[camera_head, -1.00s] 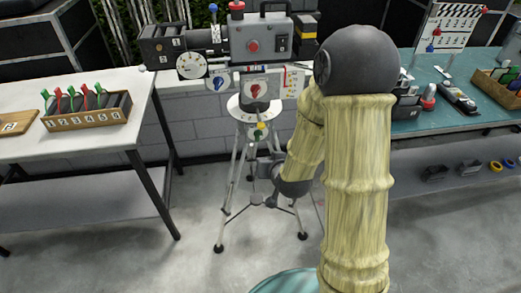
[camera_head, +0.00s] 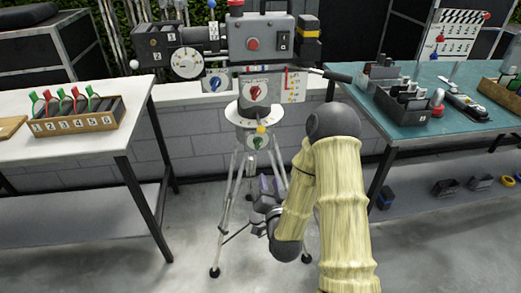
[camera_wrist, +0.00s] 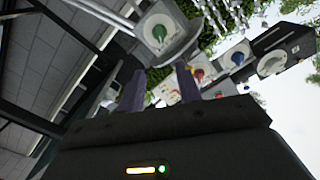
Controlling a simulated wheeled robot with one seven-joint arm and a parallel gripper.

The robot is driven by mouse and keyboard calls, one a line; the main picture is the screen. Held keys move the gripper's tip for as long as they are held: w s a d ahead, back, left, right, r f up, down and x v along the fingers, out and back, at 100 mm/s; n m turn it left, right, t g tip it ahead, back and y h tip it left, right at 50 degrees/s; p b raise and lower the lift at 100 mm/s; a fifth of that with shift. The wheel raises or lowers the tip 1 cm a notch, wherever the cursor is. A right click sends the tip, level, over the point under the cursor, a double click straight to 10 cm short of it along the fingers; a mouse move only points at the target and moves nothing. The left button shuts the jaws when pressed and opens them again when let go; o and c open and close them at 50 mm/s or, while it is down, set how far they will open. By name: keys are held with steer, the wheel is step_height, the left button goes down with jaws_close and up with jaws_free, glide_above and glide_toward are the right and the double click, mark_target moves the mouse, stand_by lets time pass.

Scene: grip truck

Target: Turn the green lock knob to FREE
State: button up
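The green lock knob (camera_head: 257,141) sits on a white round-cornered plate low on the tripod head, just below a small yellow knob (camera_head: 261,129). In the wrist view the green knob (camera_wrist: 159,32) shows on its white plate, ahead of and above my fingers. My gripper (camera_head: 268,184) points up in front of the tripod legs, below the green knob. In the wrist view my gripper (camera_wrist: 158,78) has its two purple-grey fingers apart with nothing between them. It is not touching the knob. The label lettering around the knob is too small to read.
Above are a red knob (camera_head: 256,92), a blue knob (camera_head: 215,83) and the camera body (camera_head: 262,38). A dark pan handle (camera_head: 338,76) sticks out right. A white table (camera_head: 60,145) stands left, a teal table (camera_head: 425,128) right. The tripod legs (camera_head: 232,205) are close to my gripper.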

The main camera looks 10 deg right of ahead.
steer(key=shift+w, duration=0.1)
steer(key=b, duration=0.3)
glide_toward(260, 145)
steer(key=w, duration=0.8)
steer(key=shift+w, duration=0.35)
jaws_close()
